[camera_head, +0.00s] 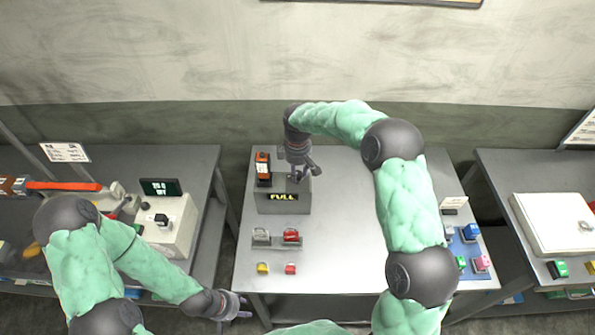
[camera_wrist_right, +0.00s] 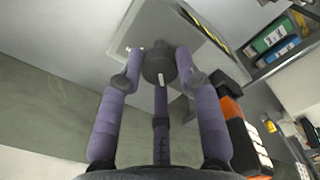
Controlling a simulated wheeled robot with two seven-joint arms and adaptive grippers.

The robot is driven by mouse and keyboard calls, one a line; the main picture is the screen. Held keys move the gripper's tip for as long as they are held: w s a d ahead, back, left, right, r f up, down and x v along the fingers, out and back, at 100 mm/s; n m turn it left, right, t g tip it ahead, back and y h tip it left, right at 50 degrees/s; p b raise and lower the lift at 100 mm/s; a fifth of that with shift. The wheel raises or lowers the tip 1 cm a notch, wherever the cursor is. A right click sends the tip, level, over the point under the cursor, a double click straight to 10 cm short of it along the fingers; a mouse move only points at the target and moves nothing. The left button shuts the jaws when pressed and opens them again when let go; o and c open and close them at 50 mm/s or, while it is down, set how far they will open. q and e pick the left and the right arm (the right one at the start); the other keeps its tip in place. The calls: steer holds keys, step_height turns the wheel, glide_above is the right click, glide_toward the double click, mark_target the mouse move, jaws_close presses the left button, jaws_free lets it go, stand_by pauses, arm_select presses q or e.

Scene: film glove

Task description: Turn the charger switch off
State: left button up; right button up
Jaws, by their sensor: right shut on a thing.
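The charger (camera_head: 265,205) is a grey box on the middle table, with a lit sign (camera_head: 283,197) reading FULL on its front. My right gripper (camera_head: 307,172) reaches down over the charger's right part. In the right wrist view, my right gripper (camera_wrist_right: 158,75) has its fingers closed on a round dark knob with a white mark, the charger switch (camera_wrist_right: 158,62). In the head view the gripper hides the switch. My left gripper (camera_head: 238,306) is low at the table's front left edge, away from the charger; its finger opening is unclear.
An orange and black device (camera_head: 263,170) stands on the charger's left part, close beside my right gripper. A small rack (camera_head: 276,241) with padlock-like items stands in front. Red and yellow blocks lie near the front edge. The table's middle right is clear beneath my right arm.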

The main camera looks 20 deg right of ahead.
stand_by(0.3)
steer(key=o, duration=1.1)
steer(key=shift+o, duration=0.2)
step_height(320, 180, up, 12)
